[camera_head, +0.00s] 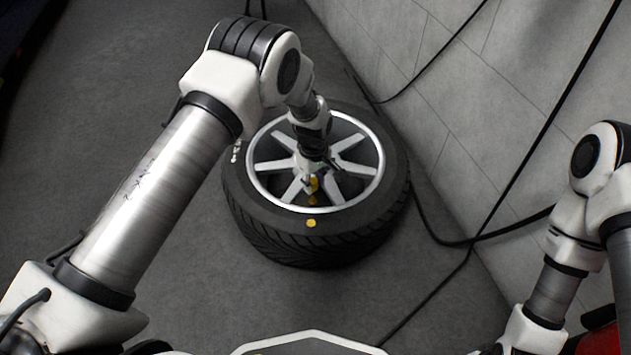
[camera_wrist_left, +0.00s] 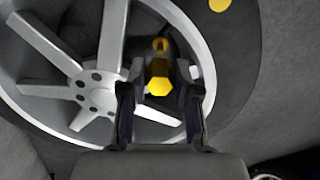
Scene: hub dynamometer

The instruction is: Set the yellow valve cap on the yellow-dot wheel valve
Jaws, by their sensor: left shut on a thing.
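The yellow valve cap (camera_wrist_left: 159,86) is held between the fingers of my left gripper (camera_wrist_left: 160,100) in the left wrist view, where its hexagonal end shows. In the head view my left gripper (camera_head: 313,178) is over the near part of the wheel's rim, with the cap (camera_head: 314,184) at its tips. A brownish-gold valve stem (camera_wrist_left: 160,45) shows just beyond the cap in the wrist view. The yellow dot (camera_head: 311,223) is on the tyre near it, and also at the top of the wrist view (camera_wrist_left: 220,4). Contact between cap and valve cannot be told. My right gripper is not visible.
The wheel (camera_head: 385,222), a black tyre with a silver spoked rim, lies flat on the grey floor. A tiled wall (camera_head: 480,130) stands to its right, with black cables (camera_head: 455,242) along it. Floor at the near left is clear.

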